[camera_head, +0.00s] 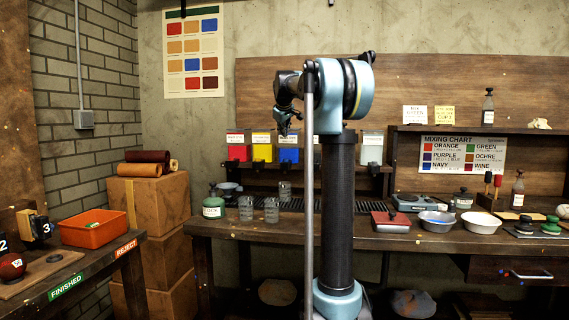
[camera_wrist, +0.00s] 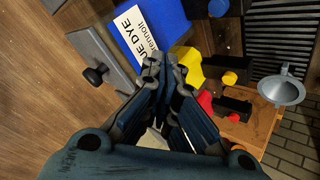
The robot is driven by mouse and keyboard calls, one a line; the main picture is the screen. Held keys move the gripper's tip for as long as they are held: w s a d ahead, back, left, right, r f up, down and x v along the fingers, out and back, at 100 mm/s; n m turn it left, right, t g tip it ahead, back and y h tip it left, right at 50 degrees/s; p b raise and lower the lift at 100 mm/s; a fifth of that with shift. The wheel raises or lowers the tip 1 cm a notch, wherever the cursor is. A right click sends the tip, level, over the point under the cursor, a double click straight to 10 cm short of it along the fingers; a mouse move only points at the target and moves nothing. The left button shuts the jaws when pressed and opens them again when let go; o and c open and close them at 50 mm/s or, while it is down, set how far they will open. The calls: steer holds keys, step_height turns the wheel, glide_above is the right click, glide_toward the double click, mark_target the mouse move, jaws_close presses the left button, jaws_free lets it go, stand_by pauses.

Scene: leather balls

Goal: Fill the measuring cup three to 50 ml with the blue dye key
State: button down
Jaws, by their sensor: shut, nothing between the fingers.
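The blue dye tank (camera_head: 288,152) stands on the back shelf, right of the yellow and red tanks. In the wrist view its blue body (camera_wrist: 150,22) and BLUE DYE label lie just beyond my fingertips. A blue key (camera_wrist: 218,8) on a black tap shows at the top of that view. My gripper (camera_wrist: 160,62) is shut and empty, close to the tank front; whether it touches is unclear. In the head view my gripper (camera_head: 287,128) hangs before that tank. Clear cups stand below: one farther back (camera_head: 285,190), two in front (camera_head: 246,208) (camera_head: 271,210). Their numbers and levels are unreadable.
The red tank (camera_head: 238,151), yellow tank (camera_head: 262,152) and a greyish tank (camera_head: 372,148) share the shelf. A dark slotted grate (camera_wrist: 285,25) lies below the taps.

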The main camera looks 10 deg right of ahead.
steer(key=shift+d+f, duration=0.1)
steer(key=shift+f, duration=4.3)
steer(key=shift+f, duration=0.15)
steer(key=shift+s+f, duration=0.1)
steer(key=shift+f, duration=0.15)
steer(key=shift+f, duration=0.5)
steer(key=shift+r, duration=0.15)
stand_by(0.6)
steer(key=shift+r, duration=0.8)
steer(key=shift+r, duration=0.15)
